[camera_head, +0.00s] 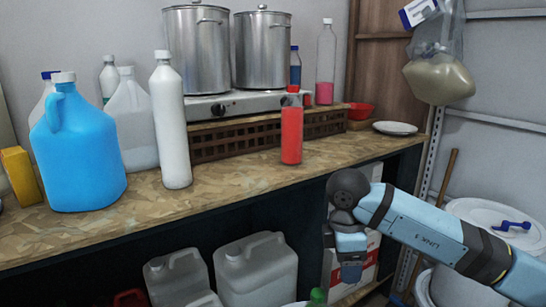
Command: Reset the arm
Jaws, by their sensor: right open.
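My right arm comes in from the right, its light-blue link sloping up to a dark joint in front of the shelf's right end. From that joint the wrist points down, and my right gripper (350,272) hangs below the counter edge in front of a red and white box (372,256). The gripper is small and dark in this view; it is open and I see nothing held in it. My left gripper is not in view.
The wooden counter (240,190) holds a blue jug (78,150), a white bottle (170,125), a red bottle (291,130) and two steel pots on a stove. Jugs (255,272) stand below. A white drum (490,222) with a blue-handled lid is behind my arm.

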